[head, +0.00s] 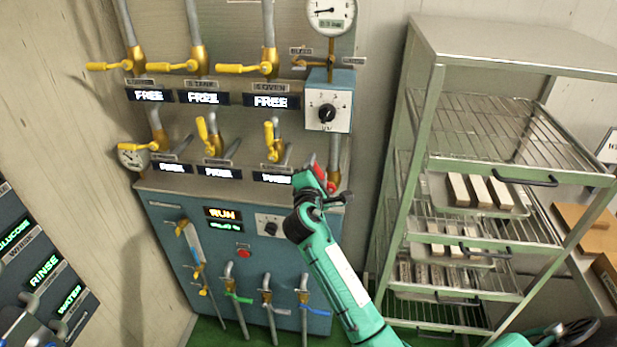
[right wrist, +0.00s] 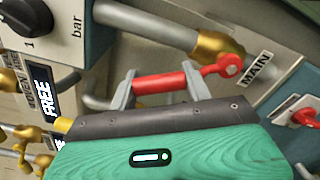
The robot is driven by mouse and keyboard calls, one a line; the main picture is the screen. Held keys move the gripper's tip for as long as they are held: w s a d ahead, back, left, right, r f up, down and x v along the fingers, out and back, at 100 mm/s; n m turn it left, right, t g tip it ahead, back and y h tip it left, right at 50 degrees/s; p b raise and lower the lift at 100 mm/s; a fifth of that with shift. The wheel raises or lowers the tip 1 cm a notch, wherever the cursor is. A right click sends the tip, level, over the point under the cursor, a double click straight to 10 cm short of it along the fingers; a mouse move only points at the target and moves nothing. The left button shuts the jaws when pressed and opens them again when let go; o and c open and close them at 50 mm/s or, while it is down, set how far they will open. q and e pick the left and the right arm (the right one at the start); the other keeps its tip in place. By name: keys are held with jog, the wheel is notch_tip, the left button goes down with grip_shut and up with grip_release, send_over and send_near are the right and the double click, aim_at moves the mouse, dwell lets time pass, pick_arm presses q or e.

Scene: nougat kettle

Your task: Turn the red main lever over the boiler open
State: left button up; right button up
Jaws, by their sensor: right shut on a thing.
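The red main lever (right wrist: 160,84) shows in the right wrist view, joined at its right end to a round red hub on a brass valve (right wrist: 218,46) beside a "MAIN" label (right wrist: 255,68). My right gripper (right wrist: 150,88) is shut on the lever, one grey finger on either side along its bar. In the head view a bit of the red lever (head: 331,187) shows at the right edge of the boiler panel, beside my right gripper (head: 318,180). Most of the lever is hidden there by the gripper. My left gripper is not in view.
Yellow valve levers (head: 244,69) and "FREE" displays (head: 271,102) cover the panel left of my right gripper. The blue boiler cabinet (head: 262,262) stands below. A metal rack (head: 433,110) with trays stands close on the right. A selector box (head: 329,100) sits just above the gripper.

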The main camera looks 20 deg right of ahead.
jog(key=shift+s+d+r+m, duration=0.2)
jog(key=shift+s+d+m, duration=0.25)
jog(key=shift+m, duration=0.45)
jog(key=shift+s+d+r+m+b, duration=0.1)
jog(key=shift+s+d+m+b, duration=0.2)
jog(key=shift+m, duration=0.4)
jog(key=shift+s+d+r+m+b, duration=0.15)
jog(key=shift+d+m+b, duration=0.25)
jog(key=shift+m, duration=0.3)
jog(key=shift+s+d+r+m+b, duration=0.1)
jog(key=shift+s+d+m+b, duration=0.1)
jog(key=shift+d+m, duration=0.4)
jog(key=shift+a, duration=0.15)
jog(key=o, duration=1.4)
jog(key=shift+f, duration=0.1)
